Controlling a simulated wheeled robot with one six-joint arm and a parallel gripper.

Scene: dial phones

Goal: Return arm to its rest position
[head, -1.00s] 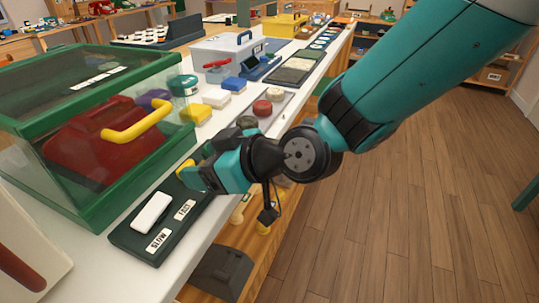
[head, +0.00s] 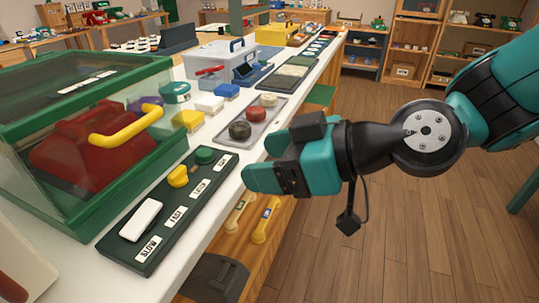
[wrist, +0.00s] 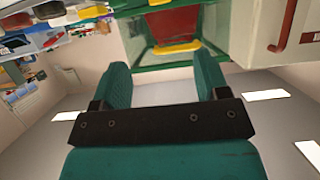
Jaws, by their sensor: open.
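My gripper (head: 262,162) is a teal and black parallel gripper held just off the front edge of the white counter (head: 212,205), over the aisle side. In the wrist view my gripper (wrist: 165,75) has its two teal fingers wide apart with nothing between them. My teal arm reaches in from the right of the head view. A dark green panel (head: 135,262) lies on the counter left of my gripper. It carries a white rocker (head: 141,219), a yellow knob (head: 178,177) and a green button (head: 204,155). Its labels include SLOW and FAST.
A green-framed clear case (head: 85,205) with a red dial phone (head: 75,150) and yellow handset stands at the left. A grey tray (head: 272,112) with several round pieces lies behind my gripper. Shelves hold tools below the counter. Wooden floor (head: 400,240) to the right is open.

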